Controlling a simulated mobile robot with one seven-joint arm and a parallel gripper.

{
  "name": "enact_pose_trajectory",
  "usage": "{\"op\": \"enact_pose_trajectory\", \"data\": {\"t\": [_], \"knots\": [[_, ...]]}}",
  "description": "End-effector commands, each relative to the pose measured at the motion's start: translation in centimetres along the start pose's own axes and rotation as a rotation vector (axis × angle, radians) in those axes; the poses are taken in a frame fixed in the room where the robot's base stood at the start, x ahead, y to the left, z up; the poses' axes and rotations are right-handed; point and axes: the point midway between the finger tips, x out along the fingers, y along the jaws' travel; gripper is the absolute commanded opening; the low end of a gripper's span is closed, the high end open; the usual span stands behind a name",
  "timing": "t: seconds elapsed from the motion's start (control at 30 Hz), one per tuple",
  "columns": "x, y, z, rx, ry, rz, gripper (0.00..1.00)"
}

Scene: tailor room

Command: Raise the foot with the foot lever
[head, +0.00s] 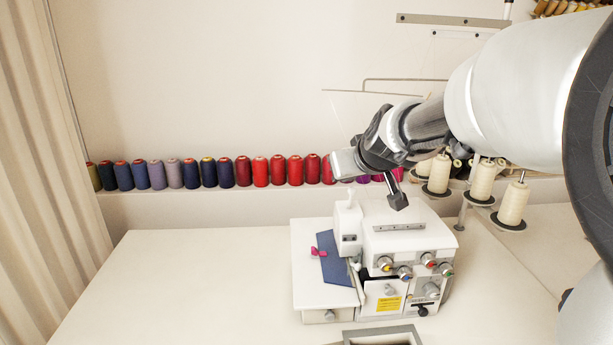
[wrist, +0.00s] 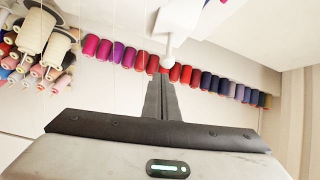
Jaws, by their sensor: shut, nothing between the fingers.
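The white sewing machine (head: 405,238) stands on the table, with coloured dials and a yellow label on its front. My gripper (head: 398,203) is above its rear top, shut and empty, fingers pointing down. In the wrist view my shut fingers (wrist: 162,82) point toward a white post-like part (wrist: 166,38), just beyond the tips; I cannot tell whether they touch or whether this is the foot lever. The presser foot area (head: 355,268) is at the machine's left side, beside a blue cloth (head: 335,269); the foot itself is too small to make out.
Pink clips (head: 317,252) sit on the cloth's edge. Cream thread cones (head: 512,204) stand on holders to the right of the machine. A row of coloured spools (head: 260,171) lines the back ledge. A grey frame (head: 383,336) lies in front. The left of the table (head: 190,285) is clear.

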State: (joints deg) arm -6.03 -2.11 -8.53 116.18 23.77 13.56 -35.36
Motion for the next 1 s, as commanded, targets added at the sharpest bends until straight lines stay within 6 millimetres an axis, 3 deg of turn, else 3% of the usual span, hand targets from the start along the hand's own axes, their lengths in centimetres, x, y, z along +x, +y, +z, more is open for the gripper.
{"op": "enact_pose_trajectory", "data": {"t": [0.37, 0.6, 1.0], "knots": [[-0.1, 0.1, -0.5, 0.0, 0.001, 0.0, 0.0], [-1.1, 0.5, -4.3, -0.002, 0.0, 0.0, 0.0], [-8.6, 0.0, -0.8, 0.0, 0.003, 0.001, 0.0]]}}
